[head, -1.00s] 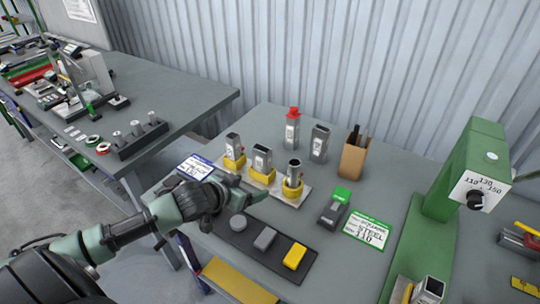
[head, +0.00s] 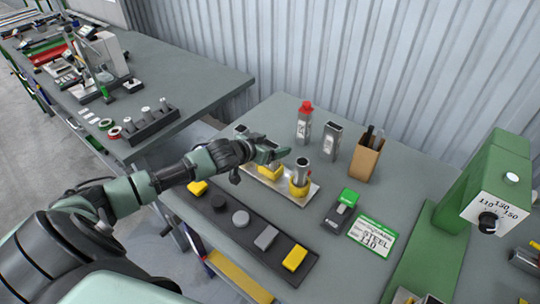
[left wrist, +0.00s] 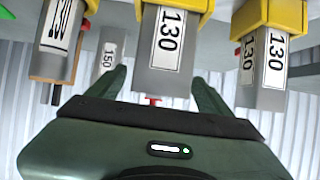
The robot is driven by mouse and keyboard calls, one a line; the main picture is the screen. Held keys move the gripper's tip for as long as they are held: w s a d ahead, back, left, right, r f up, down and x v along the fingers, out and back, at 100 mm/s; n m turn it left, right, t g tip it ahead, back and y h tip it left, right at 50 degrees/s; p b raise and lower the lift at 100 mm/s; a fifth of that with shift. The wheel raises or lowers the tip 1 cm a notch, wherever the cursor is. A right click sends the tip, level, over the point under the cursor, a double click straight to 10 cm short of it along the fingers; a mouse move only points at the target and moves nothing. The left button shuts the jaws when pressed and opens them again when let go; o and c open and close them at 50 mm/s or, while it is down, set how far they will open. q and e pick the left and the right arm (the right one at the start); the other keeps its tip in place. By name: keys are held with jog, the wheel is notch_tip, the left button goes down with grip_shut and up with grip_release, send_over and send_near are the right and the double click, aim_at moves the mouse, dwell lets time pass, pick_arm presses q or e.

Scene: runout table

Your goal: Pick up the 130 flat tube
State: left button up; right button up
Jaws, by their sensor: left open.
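The 130 flat tube is a grey tube standing in the middle yellow socket of a rack. In the left wrist view, which is upside down, the flat tube (left wrist: 168,85) shows its 130 label between my spread fingers. My open left gripper (head: 275,150) is at the rack in the head view and hides most of that tube. Contact cannot be told. A round tube (head: 302,167), also labelled 130, stands in the right socket. A square 130 tube (left wrist: 262,92) stands in the other end socket, mostly hidden in the head view. My right gripper is not in view.
A green-topped stamp (head: 341,208) and a card (head: 372,238) lie right. A dark strip (head: 215,222) with several blocks lies in front. A green press (head: 480,195) stands right.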

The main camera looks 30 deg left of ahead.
pick_arm(q)
jog(key=shift+x, duration=0.9)
jog(key=shift+s, duration=0.1)
jog(key=c, duration=1.5)
jog(key=shift+c, duration=0.6)
jog(key=shift+r, duration=0.15)
